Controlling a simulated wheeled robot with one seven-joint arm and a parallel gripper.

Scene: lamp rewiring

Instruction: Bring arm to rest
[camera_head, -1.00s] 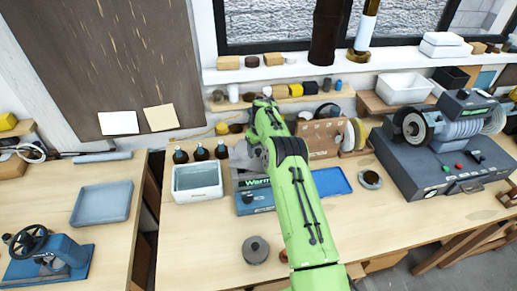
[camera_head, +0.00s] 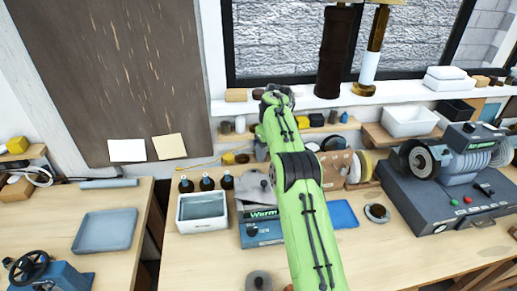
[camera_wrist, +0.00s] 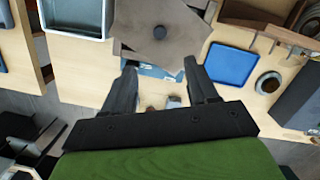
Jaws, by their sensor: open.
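My green arm reaches forward over the workbench in the head view, and its own links hide my gripper there. In the wrist view my gripper (camera_wrist: 163,85) is open, its two black fingers apart with nothing between them. Below and beyond the fingers is the blue-and-grey warmer (camera_wrist: 160,28), with a dark knob on its grey top. The same warmer (camera_head: 262,233) shows left of my arm in the head view. The fingers appear apart from it.
A white tray (camera_head: 202,226) and dark bottles stand left of the warmer. A blue tray (camera_head: 342,214) and a round dish (camera_head: 377,212) lie to the right. A grinder machine (camera_head: 450,180) stands far right. Two lamps (camera_head: 334,55) (camera_head: 374,50) stand on the window sill.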

